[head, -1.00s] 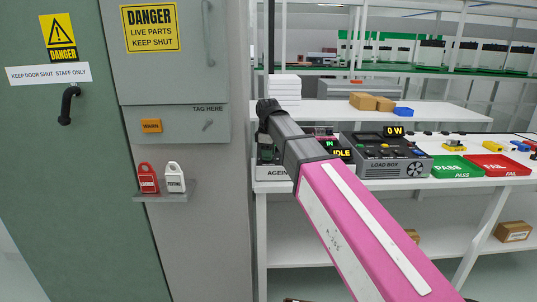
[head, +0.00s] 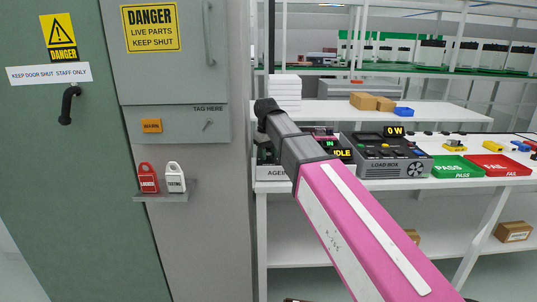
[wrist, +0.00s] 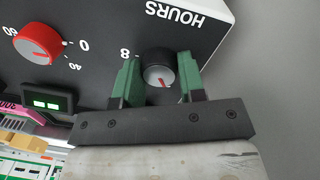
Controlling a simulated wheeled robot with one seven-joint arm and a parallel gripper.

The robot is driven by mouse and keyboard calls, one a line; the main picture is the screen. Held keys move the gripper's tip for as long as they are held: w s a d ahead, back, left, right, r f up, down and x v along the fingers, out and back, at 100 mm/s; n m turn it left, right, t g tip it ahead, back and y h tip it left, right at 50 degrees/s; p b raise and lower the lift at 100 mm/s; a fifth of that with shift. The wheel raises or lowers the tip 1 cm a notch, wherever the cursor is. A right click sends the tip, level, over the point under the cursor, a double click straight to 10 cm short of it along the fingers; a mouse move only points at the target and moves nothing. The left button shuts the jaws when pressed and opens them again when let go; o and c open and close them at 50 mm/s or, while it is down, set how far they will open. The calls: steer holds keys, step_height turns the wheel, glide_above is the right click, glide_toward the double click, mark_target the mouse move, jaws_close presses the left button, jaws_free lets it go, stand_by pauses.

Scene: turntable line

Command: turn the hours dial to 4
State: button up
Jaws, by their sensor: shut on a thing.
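In the wrist view the hours dial (wrist: 159,70) is a black round knob with a grey face and a red pointer line. It sits on a dark panel below an upside-down HOURS label (wrist: 174,13). An 8 is printed to its left; other numbers around it are hidden or out of view. The red line points toward the bottom of the picture, between my fingers. My gripper (wrist: 159,62) has its green fingers on either side of the dial and is shut on it. In the head view my arm hides the gripper and dial.
A red dial (wrist: 38,43) with its own numbers and a small green-lit display (wrist: 47,103) sit left of the hours dial. In the head view, a load box (head: 385,157), green PASS tray (head: 458,167) and red FAIL tray (head: 499,166) stand right on the bench. A grey cabinet (head: 190,240) stands left.

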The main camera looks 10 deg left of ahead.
steer(key=m, duration=0.4)
steer(key=shift+m, duration=1.9)
steer(key=o, duration=0.9)
steer(key=shift+o, duration=0.2)
step_height(320, 180, up, 11)
steer(key=shift+a, duration=0.35)
steer(key=shift+w+f, duration=0.1)
